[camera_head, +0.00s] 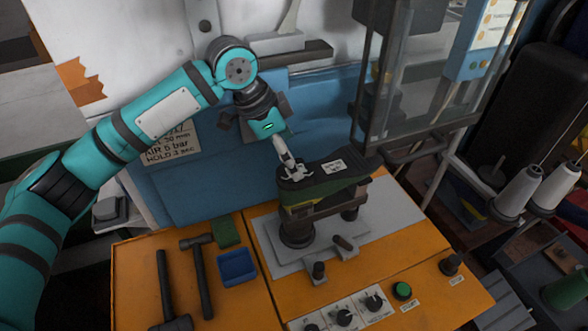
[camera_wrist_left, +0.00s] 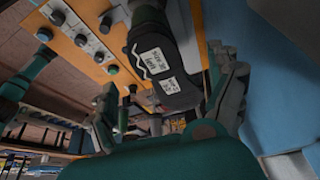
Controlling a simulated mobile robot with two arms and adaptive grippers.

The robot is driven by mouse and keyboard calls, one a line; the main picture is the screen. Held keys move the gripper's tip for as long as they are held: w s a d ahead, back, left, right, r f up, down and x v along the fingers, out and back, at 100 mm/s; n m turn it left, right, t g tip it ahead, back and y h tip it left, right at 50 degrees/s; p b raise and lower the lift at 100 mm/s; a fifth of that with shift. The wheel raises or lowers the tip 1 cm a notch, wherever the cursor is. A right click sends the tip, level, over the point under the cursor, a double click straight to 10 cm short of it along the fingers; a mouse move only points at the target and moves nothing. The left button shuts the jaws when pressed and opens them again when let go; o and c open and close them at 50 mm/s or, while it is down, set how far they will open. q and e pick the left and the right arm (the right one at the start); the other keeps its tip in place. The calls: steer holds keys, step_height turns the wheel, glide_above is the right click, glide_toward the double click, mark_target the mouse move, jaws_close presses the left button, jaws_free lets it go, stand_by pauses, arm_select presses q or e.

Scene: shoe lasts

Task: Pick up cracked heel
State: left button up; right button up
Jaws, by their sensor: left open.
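A dark shoe last with a green lower side (camera_head: 325,190) lies on a dark stand on the bench. A white label is on its black top. In the left wrist view the black heel end (camera_wrist_left: 165,75) shows two white labels, one reading "left", and a white zigzag line like a crack. My left gripper (camera_head: 292,171) is open at the last's left end, pointing down from above. In the left wrist view its fingers (camera_wrist_left: 172,85) are on either side of the heel. Whether they touch it I cannot tell. My right gripper is not recognisable in either view.
Two hammers (camera_head: 201,275), a blue tray (camera_head: 237,267) and a green block (camera_head: 226,232) lie on the orange bench (camera_head: 135,265) at left. A control panel with knobs (camera_head: 344,316) and a green button (camera_head: 402,290) is in front. A glass-sided cabinet (camera_head: 425,85) stands behind right.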

arm_select(q)
steer(key=p+x, duration=0.1)
steer(key=x, duration=0.2)
steer(key=shift+s+d+f, duration=0.15)
steer(key=shift+d+f, duration=0.05)
steer(key=shift+f, duration=0.1)
steer(key=shift+d+f, duration=0.1)
steer(key=shift+f, duration=0.3)
arm_select(e)
steer(key=shift+s+r, duration=0.75)
steer(key=shift+r, duration=0.2)
arm_select(q)
steer(key=shift+c, duration=0.2)
steer(key=c, duration=1.2)
steer(key=shift+c, duration=0.2)
arm_select(e)
steer(key=shift+w+a, duration=0.15)
arm_select(q)
steer(key=shift+r, duration=0.15)
arm_select(e)
steer(key=shift+f, duration=0.1)
